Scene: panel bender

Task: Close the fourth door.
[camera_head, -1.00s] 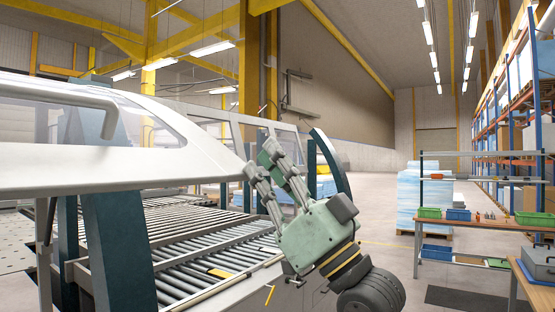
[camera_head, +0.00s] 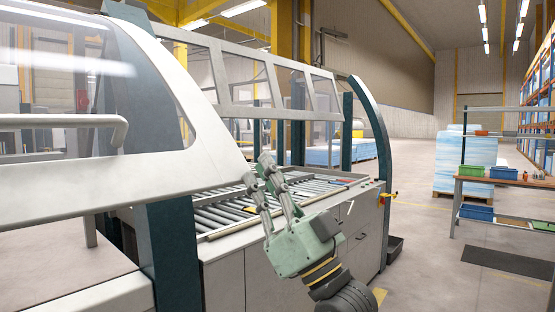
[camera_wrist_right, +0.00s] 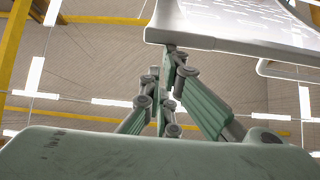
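A large white-framed door (camera_head: 100,181) with a clear window and a grey bar handle (camera_head: 60,121) fills the left of the head view. It stands raised above the machine's roller bed. I cannot tell whether it is the fourth door. My right gripper (camera_head: 258,170) is close to the door's lower right corner, its two fingers apart with nothing seen between them. In the right wrist view, the fingers (camera_wrist_right: 160,75) point up toward a white edge (camera_wrist_right: 210,42), probably the door's. Contact there cannot be told for sure. My left gripper is out of view.
The roller bed (camera_head: 215,212) and grey cabinet (camera_head: 225,284) lie below the door. A windowed frame (camera_head: 262,112) spans the far side, and a dark curved post (camera_head: 376,125) stands at the right end. Open floor (camera_head: 430,240) lies toward the shelf bench (camera_head: 500,182).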

